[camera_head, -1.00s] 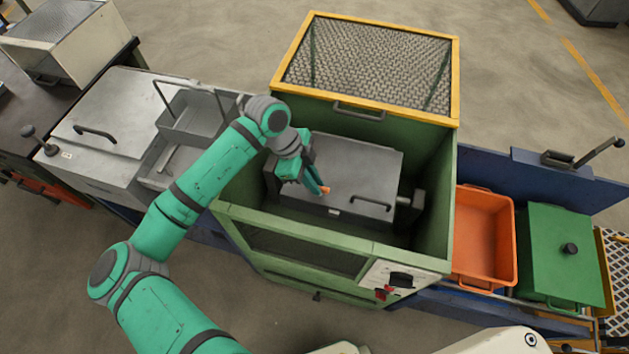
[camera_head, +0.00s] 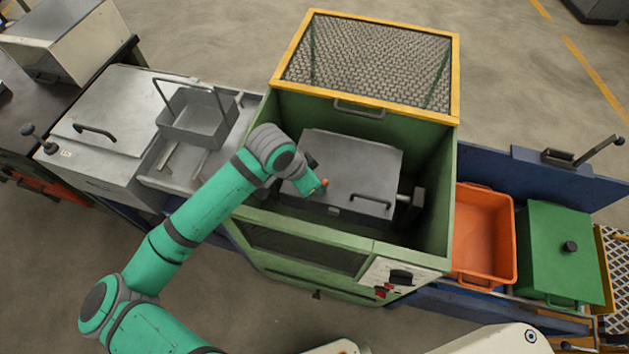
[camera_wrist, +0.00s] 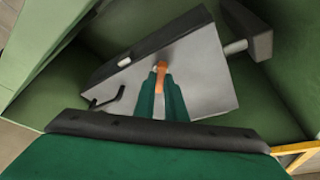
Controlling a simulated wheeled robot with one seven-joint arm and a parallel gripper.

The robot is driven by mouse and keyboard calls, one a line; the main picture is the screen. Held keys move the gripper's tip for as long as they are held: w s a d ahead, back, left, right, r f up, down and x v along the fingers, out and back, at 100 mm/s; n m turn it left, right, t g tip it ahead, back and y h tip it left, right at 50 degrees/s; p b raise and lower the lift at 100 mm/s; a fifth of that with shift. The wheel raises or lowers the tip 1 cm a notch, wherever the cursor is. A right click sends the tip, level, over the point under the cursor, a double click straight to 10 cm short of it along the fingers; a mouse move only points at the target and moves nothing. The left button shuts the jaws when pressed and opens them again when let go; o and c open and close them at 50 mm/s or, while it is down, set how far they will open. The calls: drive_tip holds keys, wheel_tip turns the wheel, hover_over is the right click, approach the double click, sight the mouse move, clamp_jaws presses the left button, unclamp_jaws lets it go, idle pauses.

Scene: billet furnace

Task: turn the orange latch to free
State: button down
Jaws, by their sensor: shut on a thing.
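The orange latch (camera_head: 324,183) sits on the grey lid (camera_head: 360,165) inside the green furnace box. It also shows in the wrist view (camera_wrist: 161,68), between the tips of my gripper (camera_wrist: 161,82). In the head view my gripper (camera_head: 318,187) reaches down onto the lid from the left. My gripper is shut on the orange latch. The fingers hide part of the latch, and its exact angle is hard to tell.
The green box (camera_head: 300,250) has high walls around the lid. A yellow-framed mesh cover (camera_head: 366,65) stands open at the back. A grey basket (camera_head: 197,125) is at the left, an orange bin (camera_head: 482,235) and a green lidded box (camera_head: 560,255) at the right.

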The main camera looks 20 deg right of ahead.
drive_tip(key=n, duration=0.1)
drive_tip(key=n+t, duration=0.1)
drive_tip(key=n, duration=0.1)
drive_tip(key=shift+s+d+n, duration=0.15)
drive_tip(key=shift+s+n, duration=0.1)
drive_tip(key=shift+n, duration=0.15)
drive_tip(key=n, duration=0.2)
drive_tip(key=n+t+y, duration=0.1)
drive_tip(key=n, duration=0.1)
drive_tip(key=shift+s+d+y, duration=0.1)
drive_tip(key=shift+y, duration=0.2)
drive_tip(key=shift+n, duration=0.3)
drive_tip(key=c, duration=1.8)
unclamp_jaws()
drive_tip(key=v, duration=1)
drive_tip(key=shift+s+r, duration=0.3)
drive_tip(key=shift+s, duration=0.1)
